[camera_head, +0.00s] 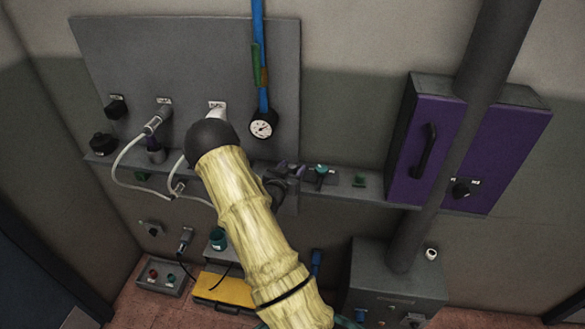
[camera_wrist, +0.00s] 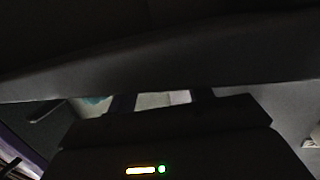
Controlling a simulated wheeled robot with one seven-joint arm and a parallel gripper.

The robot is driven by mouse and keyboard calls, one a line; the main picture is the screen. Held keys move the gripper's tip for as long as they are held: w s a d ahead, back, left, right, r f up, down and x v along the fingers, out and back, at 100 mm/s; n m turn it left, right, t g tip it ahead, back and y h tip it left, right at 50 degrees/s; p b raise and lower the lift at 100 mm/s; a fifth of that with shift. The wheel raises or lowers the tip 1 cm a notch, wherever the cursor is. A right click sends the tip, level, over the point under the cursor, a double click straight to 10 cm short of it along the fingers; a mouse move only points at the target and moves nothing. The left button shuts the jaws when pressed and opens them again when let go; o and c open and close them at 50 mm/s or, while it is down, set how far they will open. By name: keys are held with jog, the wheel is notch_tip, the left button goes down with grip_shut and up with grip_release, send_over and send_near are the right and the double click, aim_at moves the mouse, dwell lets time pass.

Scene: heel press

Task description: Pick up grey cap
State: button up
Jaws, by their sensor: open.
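My gripper (camera_wrist: 162,99) shows in the wrist view as a dark body with two dark fingers set apart, a pale patch between them. It is open, and I see nothing held. In the head view my yellow-sleeved arm covers the middle and hides part of the shelf (camera_head: 345,188). I cannot pick out the grey cap for sure. A dark rounded piece (camera_head: 103,143) and a dark grey cylinder (camera_head: 155,154) stand at the shelf's left end, but I cannot tell whether either is the cap. A broad dark surface fills the top of the wrist view.
A grey panel (camera_head: 145,60) with plugs, cables and a gauge (camera_head: 263,125) stands behind the shelf. A purple cabinet (camera_head: 405,180) and a grey pipe (camera_head: 495,45) are at right. A yellow box (camera_head: 222,289) and a grey box (camera_head: 365,265) stand below.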

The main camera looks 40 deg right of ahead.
jog(key=shift+w+d, duration=0.2)
jog(key=shift+d, duration=0.1)
jog(key=c, duration=1.1)
